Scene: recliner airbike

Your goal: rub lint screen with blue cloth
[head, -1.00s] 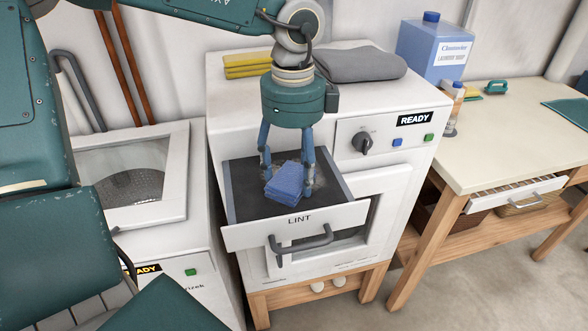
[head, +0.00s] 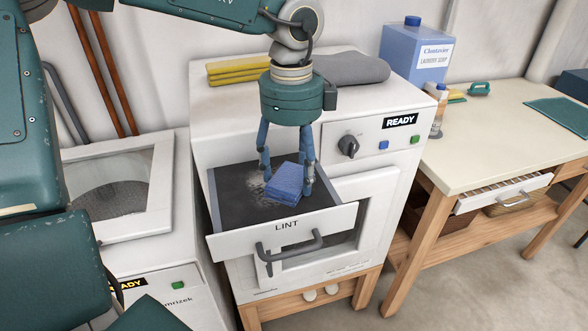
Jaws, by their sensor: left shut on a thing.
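The blue cloth (head: 284,184) is a small folded pad. My left gripper (head: 286,180) comes down from above and is shut on it, holding it inside the open lint drawer. The lint screen (head: 235,190) is the dark floor of that drawer, labelled LINT on its white front (head: 287,230). A patch of grey lint (head: 253,172) shows on the screen to the left of the cloth. The cloth is low over or on the screen; contact is hard to tell. My right gripper is not in view.
The drawer sticks out of the white dryer (head: 400,92). Folded yellow cloths (head: 238,70) and a grey cloth (head: 350,69) lie on top. A blue soap jug (head: 415,50) stands behind. A wooden table (head: 490,130) is at right, a washer with a glass lid (head: 120,185) at left.

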